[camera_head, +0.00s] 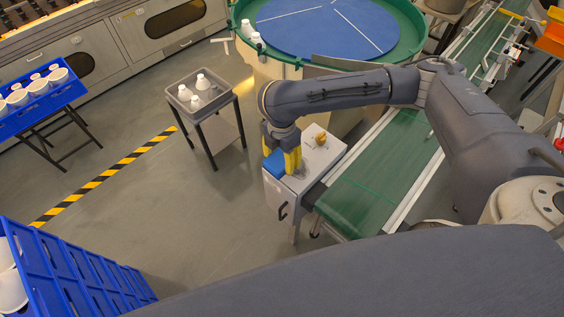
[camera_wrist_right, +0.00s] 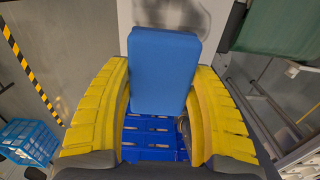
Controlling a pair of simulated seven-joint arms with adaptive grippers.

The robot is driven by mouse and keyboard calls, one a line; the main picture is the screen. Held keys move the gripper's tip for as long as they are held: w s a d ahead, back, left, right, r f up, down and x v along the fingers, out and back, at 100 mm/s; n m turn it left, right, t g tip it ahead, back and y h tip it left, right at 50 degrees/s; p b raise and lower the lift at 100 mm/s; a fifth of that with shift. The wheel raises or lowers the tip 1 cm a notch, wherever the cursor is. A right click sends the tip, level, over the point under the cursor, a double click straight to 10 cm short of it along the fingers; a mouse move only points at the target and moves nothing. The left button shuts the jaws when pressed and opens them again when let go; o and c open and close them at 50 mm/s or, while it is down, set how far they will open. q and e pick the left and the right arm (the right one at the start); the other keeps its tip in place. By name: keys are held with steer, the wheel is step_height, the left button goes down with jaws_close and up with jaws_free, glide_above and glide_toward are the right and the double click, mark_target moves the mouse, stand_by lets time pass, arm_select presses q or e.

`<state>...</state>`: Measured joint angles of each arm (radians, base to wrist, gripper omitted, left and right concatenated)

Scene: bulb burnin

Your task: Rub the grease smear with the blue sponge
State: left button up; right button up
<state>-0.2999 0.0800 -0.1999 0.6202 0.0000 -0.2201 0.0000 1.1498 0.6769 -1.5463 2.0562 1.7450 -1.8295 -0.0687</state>
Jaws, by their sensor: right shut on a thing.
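My right gripper (camera_head: 283,158) has yellow fingers and points down at the top of a grey-white cabinet (camera_head: 279,195). It is shut on the blue sponge (camera_head: 273,164), which shows beside the fingers over the cabinet's left edge. In the right wrist view the blue sponge (camera_wrist_right: 163,70) stands between the two yellow fingers of the right gripper (camera_wrist_right: 161,85). I cannot tell whether the sponge touches the cabinet top. My left gripper is not in view.
A green conveyor (camera_head: 372,182) runs right of the cabinet. A grey tray (camera_head: 182,78) with white bottles stands on a small table to the left. A blue crate (camera_head: 75,270) is at lower left.

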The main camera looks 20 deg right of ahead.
steer(key=shift+r, duration=1.4)
